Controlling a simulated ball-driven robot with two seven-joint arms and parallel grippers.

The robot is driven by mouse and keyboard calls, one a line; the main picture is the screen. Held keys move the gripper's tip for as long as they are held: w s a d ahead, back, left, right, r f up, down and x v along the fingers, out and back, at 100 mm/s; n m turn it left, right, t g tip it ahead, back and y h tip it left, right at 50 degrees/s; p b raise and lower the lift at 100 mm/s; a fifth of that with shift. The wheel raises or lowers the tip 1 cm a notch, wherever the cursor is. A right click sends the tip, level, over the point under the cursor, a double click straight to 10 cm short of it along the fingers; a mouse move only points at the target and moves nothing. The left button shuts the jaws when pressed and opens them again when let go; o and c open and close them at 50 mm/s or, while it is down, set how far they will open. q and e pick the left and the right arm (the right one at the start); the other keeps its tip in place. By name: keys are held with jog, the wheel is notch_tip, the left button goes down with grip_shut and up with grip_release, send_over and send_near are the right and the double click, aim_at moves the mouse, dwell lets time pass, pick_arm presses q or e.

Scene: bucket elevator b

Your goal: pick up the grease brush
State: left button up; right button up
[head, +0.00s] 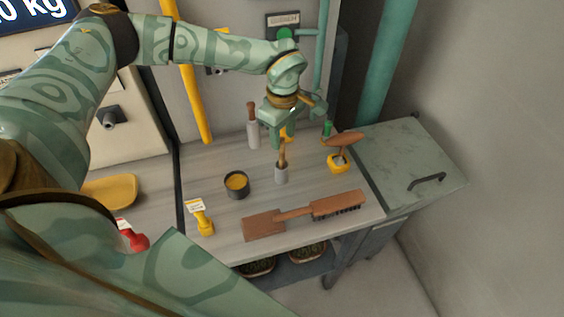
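A brush with a slim wooden handle, which looks like the grease brush (282,154), stands upright in a small grey cup (281,174) on the bench. A dark round pot of yellow grease (237,185) is left of it. My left gripper (287,137) points down just above and behind the handle's top, with its fingers apart. It looks empty; whether a finger touches the handle I cannot tell. My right gripper is not in view.
A large wooden brush (335,205) and a flat brown piece (263,224) lie at the bench front. A yellow holder (339,163) is to the right, a yellow tagged object (201,217) to the left.

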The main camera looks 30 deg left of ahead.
aim_at(282, 146)
pick_arm(q)
notch_tip(282, 146, down, 5)
jog(key=shift+a+r, duration=0.1)
jog(key=shift+a, duration=0.05)
grip_shut()
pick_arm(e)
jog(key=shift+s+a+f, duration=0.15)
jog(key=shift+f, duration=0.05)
pick_arm(q)
jog(key=shift+r, duration=0.1)
